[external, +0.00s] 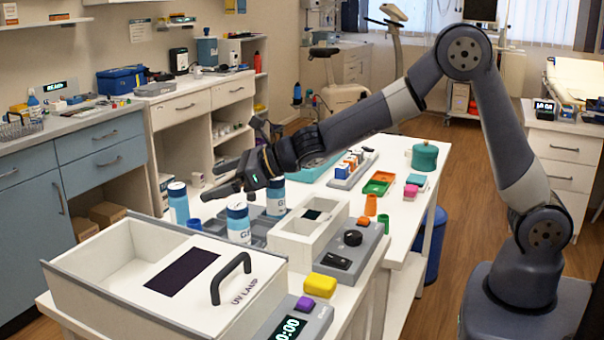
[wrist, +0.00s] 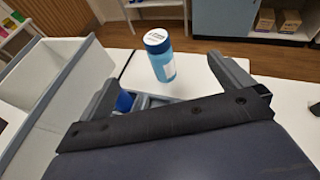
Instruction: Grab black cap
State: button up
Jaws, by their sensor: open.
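My gripper (external: 221,179) is open and empty above the bottles at the table's left side. In the wrist view its two fingers (wrist: 163,82) are spread wide. A blue bottle (wrist: 162,64) with a white-topped lid stands upright beyond them, apart from both. In the external view three such bottles stand near my gripper: one at left (external: 178,205), one in front (external: 238,225) and one at right (external: 276,200). Their lids look dark blue with pale tops. A round black cap-like piece (external: 352,238) sits on a grey box (external: 368,254), right of my gripper. I cannot tell whether it is a loose cap or a knob.
An open white box with a black handle (external: 232,276), marked UV LAMP, fills the near end. A white bin (external: 290,241) stands beside the grey box. A small blue cup (external: 194,224) is among the bottles. Coloured blocks and trays (external: 379,183) lie farther back.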

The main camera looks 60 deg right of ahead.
jog(key=c, duration=1.1)
jog(key=shift+o, duration=0.2)
jog(key=shift+r, duration=2.65)
jog(key=d+m+h+p, duration=0.2)
jog(key=d+m+p, duration=0.1)
jog(key=d, duration=2.8)
send_near(259, 200)
jog(key=r, duration=0.3)
jog(key=shift+s+d, duration=0.1)
jog(key=shift+s, duration=0.25)
jog(key=shift+w+f+t, duration=0.15)
jog(key=shift+f+t, duration=0.05)
jog(key=shift+t, duration=0.1)
jog(key=p+x, duration=0.1)
jog(key=x, duration=0.4)
jog(key=shift+f+p+x, duration=0.15)
jog(key=shift+p+x, duration=0.4)
jog(key=shift+x, duration=0.8)
jog(key=shift+f+p+x, duration=0.2)
jog(key=shift+p+x, duration=0.35)
jog(key=shift+x, duration=0.85)
